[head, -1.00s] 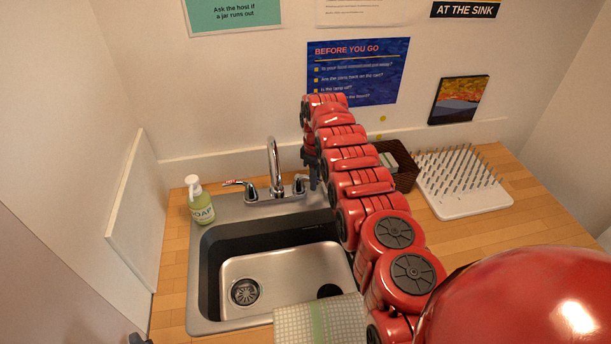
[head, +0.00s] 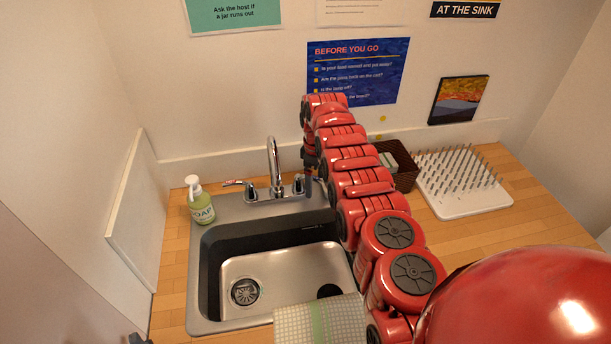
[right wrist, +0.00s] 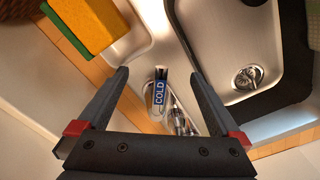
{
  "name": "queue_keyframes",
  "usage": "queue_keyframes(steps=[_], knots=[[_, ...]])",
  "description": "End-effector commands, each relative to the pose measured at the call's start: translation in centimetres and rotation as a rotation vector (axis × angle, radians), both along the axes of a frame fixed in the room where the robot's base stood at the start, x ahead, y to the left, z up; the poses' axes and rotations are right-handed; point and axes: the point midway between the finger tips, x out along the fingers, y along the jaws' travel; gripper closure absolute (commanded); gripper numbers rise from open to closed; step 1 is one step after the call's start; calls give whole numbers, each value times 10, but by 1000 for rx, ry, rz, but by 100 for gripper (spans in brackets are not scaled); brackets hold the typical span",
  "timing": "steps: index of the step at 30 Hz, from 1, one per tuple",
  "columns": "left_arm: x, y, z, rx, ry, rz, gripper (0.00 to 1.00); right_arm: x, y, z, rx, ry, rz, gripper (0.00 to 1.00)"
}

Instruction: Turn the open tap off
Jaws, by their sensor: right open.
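The chrome tap (head: 274,165) stands behind the sink, with a left handle (head: 249,190) and a right handle (head: 298,186). I cannot make out water at the spout. My right gripper (head: 310,185) is low beside the right handle, partly hidden by my arm. In the right wrist view my right gripper (right wrist: 158,72) is open and empty. The handle with a blue COLD label (right wrist: 159,92) shows between its fingers, with no clear contact. A dark tip (head: 138,339) at the bottom left may be my left gripper; its jaws cannot be made out.
The steel sink (head: 208,285) has a cloth (head: 318,322) over its front edge. A soap bottle (head: 201,205) stands left of the tap. A basket (head: 404,172) and a spiked rack (head: 470,208) are on the right. A sponge (right wrist: 88,25) shows in the wrist view.

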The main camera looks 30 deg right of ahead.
Motion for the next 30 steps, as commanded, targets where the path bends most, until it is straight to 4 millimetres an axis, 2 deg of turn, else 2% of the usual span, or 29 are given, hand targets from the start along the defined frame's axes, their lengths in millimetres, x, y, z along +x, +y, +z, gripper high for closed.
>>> queue_keyframes(steps=[8, 19, 24, 30], knots=[[0, 0, 7, 0, 0, 0, 50, 0, 0, 8, -1, -1, 0, 0], [0, 0, 47, 0, 0, 0, 50, 0, 0, 55, 0, 0, -1, 0], [0, 0, 51, 0, 0, 0, 50, 1, 0, 71, -1, -3, -1, 0], [0, 0, 50, 0, 0, 0, 50, 0, 0, 70, 0, 0, 0, 0]])
